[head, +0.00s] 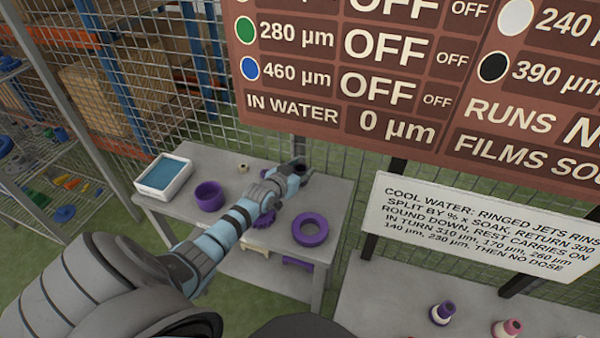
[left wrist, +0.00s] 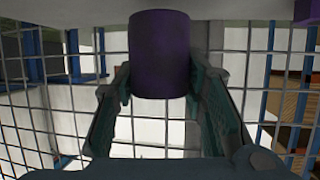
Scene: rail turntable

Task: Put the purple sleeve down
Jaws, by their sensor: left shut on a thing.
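The purple sleeve (left wrist: 160,55) is a smooth upright cylinder in the left wrist view. My left gripper (left wrist: 160,88) is shut on it, with one finger on each side of its lower part. In the head view my left gripper (head: 297,174) is over the far part of the grey table (head: 225,232). The sleeve is too small and dark there to make out clearly. I cannot tell whether its base touches anything. My right gripper is not in view.
A white tray with blue inside (head: 147,188), a purple cup (head: 209,203), a purple gear (head: 267,222) and a purple ring (head: 323,238) are on the table. Wire mesh (head: 300,132) stands behind it. A large brown board (head: 255,112) hangs at upper right.

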